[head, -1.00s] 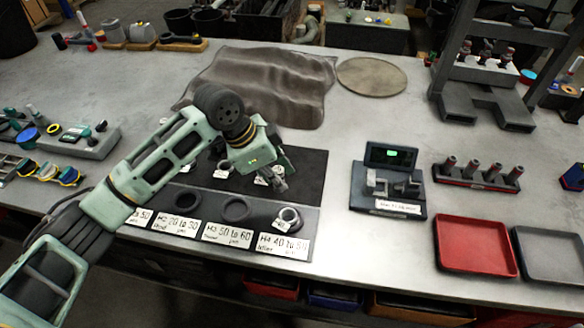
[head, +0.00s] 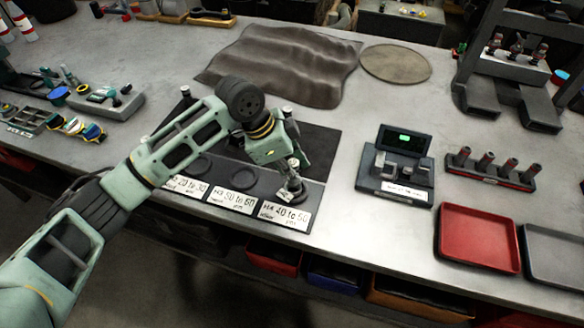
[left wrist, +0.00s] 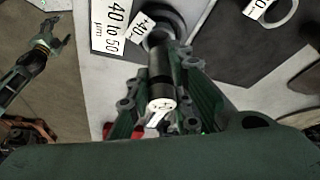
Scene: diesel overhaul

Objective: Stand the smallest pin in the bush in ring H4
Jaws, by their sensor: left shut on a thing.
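My left gripper (head: 293,176) is shut on a dark pin with a pale end face. The pin (left wrist: 161,85) stands between the fingers in the left wrist view, with a small white tag at its near end. Ring H4 (head: 290,196) is directly under the gripper, behind the label "H4 40 to 50". In the left wrist view the pin's far end is close to ring H4 (left wrist: 174,22) and hides much of its middle. A white "+40" tag shows there. I cannot tell whether the pin has entered the bush. My right gripper (left wrist: 48,42) shows small at the left of the wrist view.
Other empty-looking rings (head: 243,178) stand in the row to the left. A gauge with a lit display (head: 398,170) is to the right, then a rack of several pins (head: 489,170) and a red tray (head: 479,238). A brown cloth (head: 283,65) lies behind.

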